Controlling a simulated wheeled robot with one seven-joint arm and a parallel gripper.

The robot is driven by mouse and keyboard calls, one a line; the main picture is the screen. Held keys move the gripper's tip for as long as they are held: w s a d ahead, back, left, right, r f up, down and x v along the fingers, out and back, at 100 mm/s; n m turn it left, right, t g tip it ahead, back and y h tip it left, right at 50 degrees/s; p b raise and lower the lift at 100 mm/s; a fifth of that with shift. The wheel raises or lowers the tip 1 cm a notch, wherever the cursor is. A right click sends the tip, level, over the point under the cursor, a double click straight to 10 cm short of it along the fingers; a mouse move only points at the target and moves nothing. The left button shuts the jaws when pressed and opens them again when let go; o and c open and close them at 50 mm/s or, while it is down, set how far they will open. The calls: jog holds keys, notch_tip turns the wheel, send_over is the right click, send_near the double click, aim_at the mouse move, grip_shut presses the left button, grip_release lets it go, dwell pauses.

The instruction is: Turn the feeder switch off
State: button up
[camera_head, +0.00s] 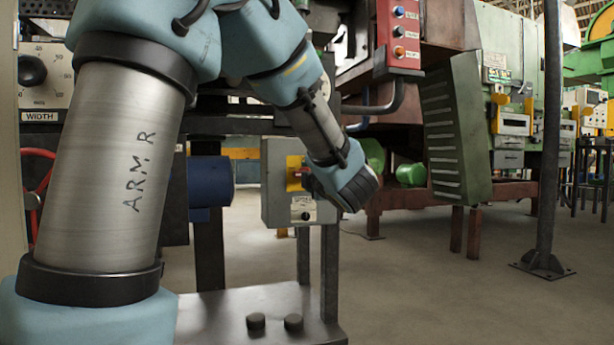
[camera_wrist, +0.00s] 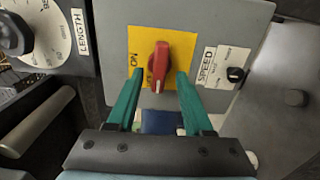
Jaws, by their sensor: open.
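The feeder switch is probably the red rotary handle (camera_wrist: 159,62) on a yellow plate (camera_wrist: 175,35) of a grey box. In the wrist view, its long side runs up and down the picture. An "ON" mark shows left of it; a second mark is partly covered by the handle. My gripper (camera_wrist: 158,76) is open, with a green finger on each side of the handle and a gap to each. Whether the tips reach its depth I cannot tell. In the head view, the grey box (camera_head: 281,206) stands beside my gripper's body; the fingers are hidden there.
A "SPEED" panel with a small black knob (camera_wrist: 235,74) is right of the switch. A "LENGTH" dial (camera_wrist: 14,34) is at left. In the head view, a red button panel (camera_head: 400,36) hangs above, and a dark pole (camera_head: 548,150) stands right. The floor there is clear.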

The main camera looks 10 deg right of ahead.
jog(key=s+d+p, duration=0.1)
jog(key=s+p, duration=0.2)
jog(key=s, duration=0.7)
jog(key=shift+d, duration=0.15)
jog(key=shift+s, duration=0.1)
